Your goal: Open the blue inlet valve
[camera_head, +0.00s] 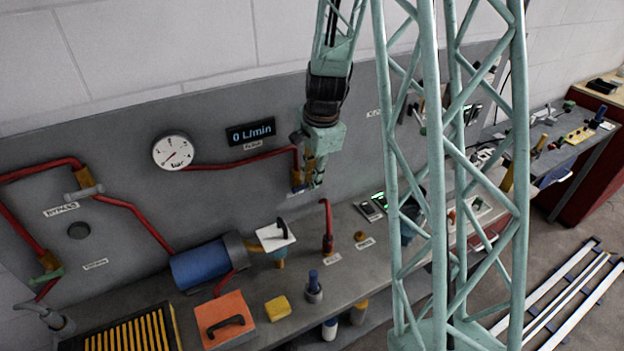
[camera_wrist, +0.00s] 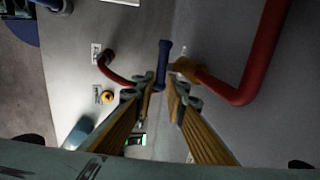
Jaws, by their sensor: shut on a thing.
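The blue inlet valve handle (camera_wrist: 163,58) is a short blue bar in the wrist view, beside a brass valve body (camera_wrist: 186,69) at the end of a red pipe. The near end of the bar is between the fingertips of my gripper (camera_wrist: 161,93), which is shut on it. In the head view my gripper (camera_head: 314,182) points down in front of the grey panel, below the red pipe's end. The handle is mostly hidden there by my fingers.
A flow display (camera_head: 251,133) reads 0 L/min, next to a round gauge (camera_head: 173,152). A short red pipe (camera_head: 327,222) rises from the bench below my gripper. A blue motor (camera_head: 204,263), an orange box (camera_head: 223,318) and a yellow block (camera_head: 278,307) stand on the bench.

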